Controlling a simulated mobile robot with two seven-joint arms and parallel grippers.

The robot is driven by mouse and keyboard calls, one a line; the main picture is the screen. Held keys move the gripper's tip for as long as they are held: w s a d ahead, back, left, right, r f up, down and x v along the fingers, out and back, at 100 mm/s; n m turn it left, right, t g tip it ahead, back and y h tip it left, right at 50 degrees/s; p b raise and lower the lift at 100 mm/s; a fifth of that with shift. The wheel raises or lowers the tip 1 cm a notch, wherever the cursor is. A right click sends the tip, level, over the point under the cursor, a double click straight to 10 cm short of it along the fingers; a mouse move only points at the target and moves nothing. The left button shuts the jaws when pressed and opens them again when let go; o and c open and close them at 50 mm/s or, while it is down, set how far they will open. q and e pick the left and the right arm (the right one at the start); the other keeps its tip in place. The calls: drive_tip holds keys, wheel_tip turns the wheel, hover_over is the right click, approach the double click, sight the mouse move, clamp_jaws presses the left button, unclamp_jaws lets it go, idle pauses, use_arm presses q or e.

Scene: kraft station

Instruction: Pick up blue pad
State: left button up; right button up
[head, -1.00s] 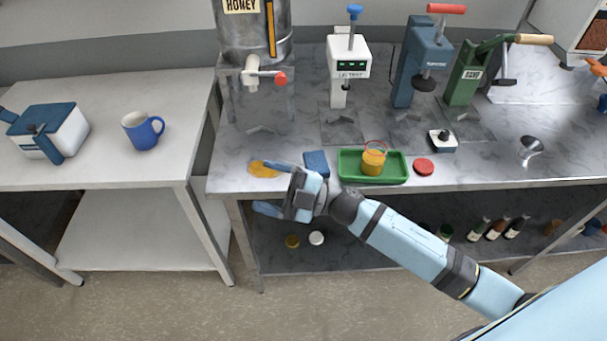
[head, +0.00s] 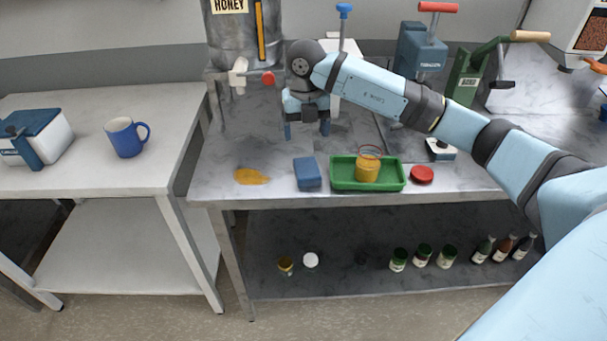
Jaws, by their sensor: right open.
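The blue pad (head: 307,173) is a small blue block lying on the grey marbled counter, just left of a green tray. My right gripper (head: 307,130) is above and behind the pad, with its fingers pointing down. It is open and empty, apart from the pad. My left gripper is not in view.
The green tray (head: 340,184) holds an orange jar (head: 368,170). A red lid (head: 422,174) lies to its right. An orange-yellow spill (head: 251,176) is left of the pad. The honey tank (head: 235,40) and presses (head: 418,55) stand behind. A blue mug (head: 125,137) is on the left table.

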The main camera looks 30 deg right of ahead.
sight(307, 167)
wheel_tip(307, 167, down, 7)
drive_tip(key=shift+r, duration=0.15)
drive_tip(key=shift+s+d+f, duration=0.1)
drive_tip(key=shift+d+f, duration=0.05)
drive_tip(key=shift+f, duration=2.5)
drive_tip(key=c, duration=0.7)
drive_tip(key=shift+r, duration=0.1)
wheel_tip(307, 167, up, 20)
